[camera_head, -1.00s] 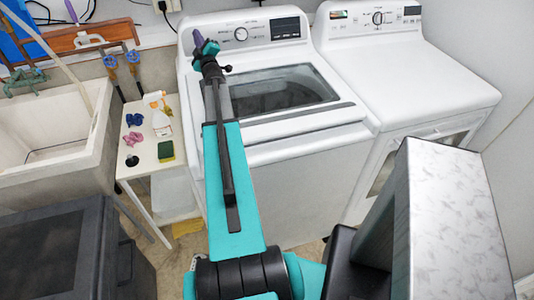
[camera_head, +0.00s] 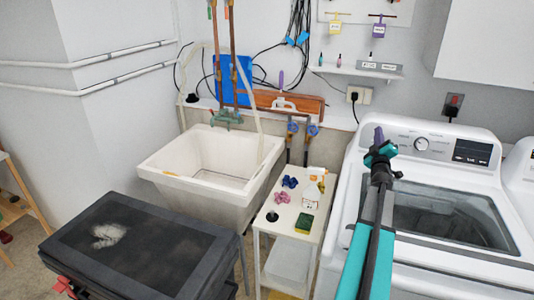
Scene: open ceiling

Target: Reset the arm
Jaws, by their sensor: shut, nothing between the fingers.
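My arm, teal and black, reaches up from the bottom right in front of the top-loading washer (camera_head: 330,262). My gripper (camera_head: 379,140) is at the arm's far end, over the washer's left side. Its fingers are small and dark in this view, with a purple tip showing. It is shut and holds nothing.
A narrow white side table (camera_head: 266,228) with a sponge (camera_head: 304,223), a bottle (camera_head: 310,193) and small items stands left of the washer. A white sink (camera_head: 205,165) and a dark lidded box (camera_head: 150,245) are farther left. A wall shelf (camera_head: 355,72) hangs above.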

